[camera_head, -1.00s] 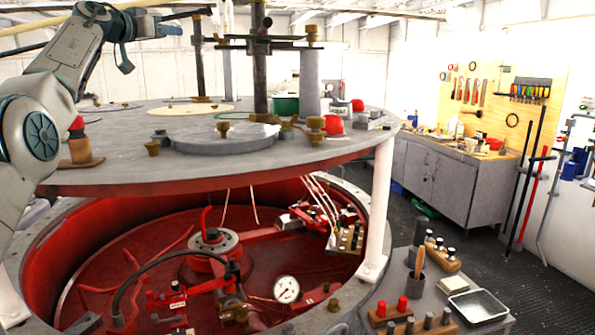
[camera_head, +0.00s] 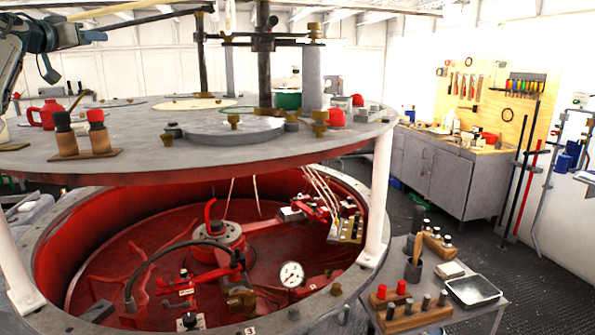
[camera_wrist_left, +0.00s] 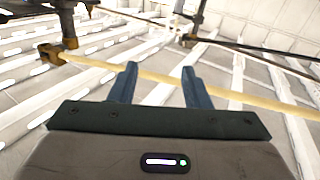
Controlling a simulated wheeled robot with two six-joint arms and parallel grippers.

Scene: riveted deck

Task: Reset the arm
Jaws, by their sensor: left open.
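My left arm comes in at the upper left of the head view. Its left gripper (camera_head: 76,53) is raised above the far left part of the round grey table top, with its two dark fingers spread apart and nothing between them. In the left wrist view the gripper (camera_wrist_left: 159,80) also shows two blue fingers apart and empty. Behind them are a pale yellow pole (camera_wrist_left: 210,92) and the white ribbed ceiling or wall. My right gripper is not in view.
The round grey table top (camera_head: 110,165) carries a red mug (camera_head: 45,114), bottles on a wooden block (camera_head: 87,142) and upright dark posts (camera_head: 264,60). Below is an open red pit (camera_head: 140,235). A small side table (camera_head: 455,320) stands at lower right; a grey cabinet (camera_head: 432,175) is behind.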

